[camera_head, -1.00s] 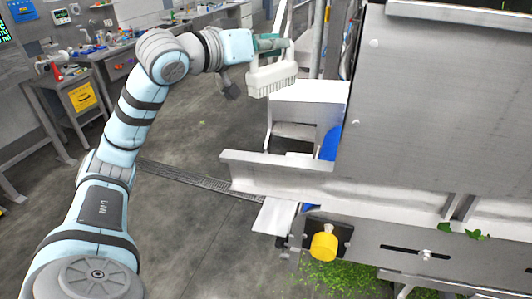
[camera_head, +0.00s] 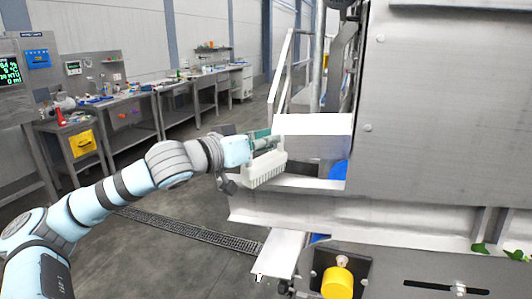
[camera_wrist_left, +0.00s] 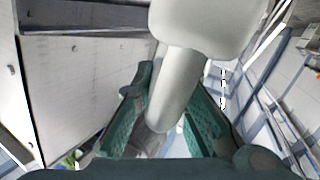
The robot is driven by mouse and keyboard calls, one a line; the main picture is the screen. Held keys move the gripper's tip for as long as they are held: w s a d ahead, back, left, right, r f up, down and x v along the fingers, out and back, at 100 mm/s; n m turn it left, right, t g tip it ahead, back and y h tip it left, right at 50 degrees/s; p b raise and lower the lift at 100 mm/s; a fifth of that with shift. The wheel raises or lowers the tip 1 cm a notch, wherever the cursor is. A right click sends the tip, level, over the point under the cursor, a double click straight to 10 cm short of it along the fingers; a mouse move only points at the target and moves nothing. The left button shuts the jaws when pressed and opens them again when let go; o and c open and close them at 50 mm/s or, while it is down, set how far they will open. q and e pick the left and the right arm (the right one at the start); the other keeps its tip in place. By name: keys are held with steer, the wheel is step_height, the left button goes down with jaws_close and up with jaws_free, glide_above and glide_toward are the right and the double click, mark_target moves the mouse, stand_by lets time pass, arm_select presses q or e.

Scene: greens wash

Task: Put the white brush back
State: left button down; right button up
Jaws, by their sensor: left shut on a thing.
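The white brush (camera_head: 264,171) is held in my left gripper (camera_head: 262,143), with its bristles facing down in the head view. My left gripper is shut on the brush's handle. In the left wrist view the white handle (camera_wrist_left: 176,90) lies between the green finger pads of the gripper (camera_wrist_left: 160,125), and the wider white part of the brush (camera_wrist_left: 207,22) extends away at the top. The brush is in front of a grey metal ledge on the machine; I cannot tell if they touch. My right gripper is not in view.
The large metal machine (camera_head: 450,100) fills the right side. A white box-like step (camera_head: 312,133) stands beside the brush, and a metal beam (camera_head: 330,212) runs below. A yellow knob (camera_head: 337,283) sits lower down. Workbenches (camera_head: 120,108) stand at the back left. The floor at left is open.

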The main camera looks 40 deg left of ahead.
arm_select(q)
steer(key=shift+r, duration=0.2)
steer(key=shift+w+f+b, duration=0.1)
steer(key=shift+f+b, duration=0.3)
steer(key=shift+f, duration=0.1)
steer(key=c, duration=1.6)
jaws_free()
steer(key=shift+r, duration=0.1)
steer(key=shift+c, duration=0.2)
steer(key=shift+r, duration=0.1)
